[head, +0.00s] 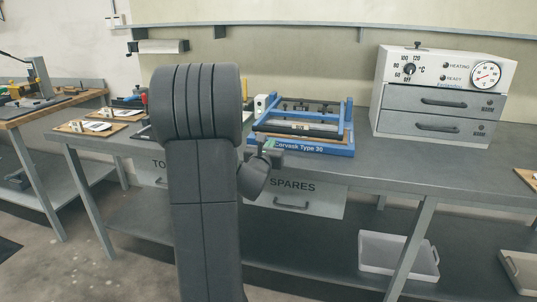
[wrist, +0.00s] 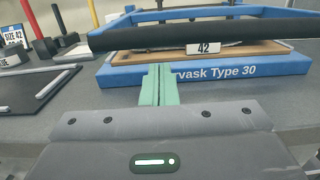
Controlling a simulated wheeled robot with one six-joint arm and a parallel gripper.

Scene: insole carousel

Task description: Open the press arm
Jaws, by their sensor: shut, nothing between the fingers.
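The blue press, marked "Corvask Type 30", stands on the grey bench; its base (head: 315,149) shows in the head view and its front edge (wrist: 240,71) in the wrist view. Its press arm is a blue frame with a black front bar (head: 297,128), lying low and about level over the bed. In the wrist view the black bar (wrist: 260,32) crosses above a "42" label (wrist: 204,48). My gripper (wrist: 157,72) has its green fingers shut and empty, in front of the press and below the bar in the picture. In the head view my arm hides part of the press's left side.
A white heater unit (head: 443,75) with grey drawers stands right of the press.

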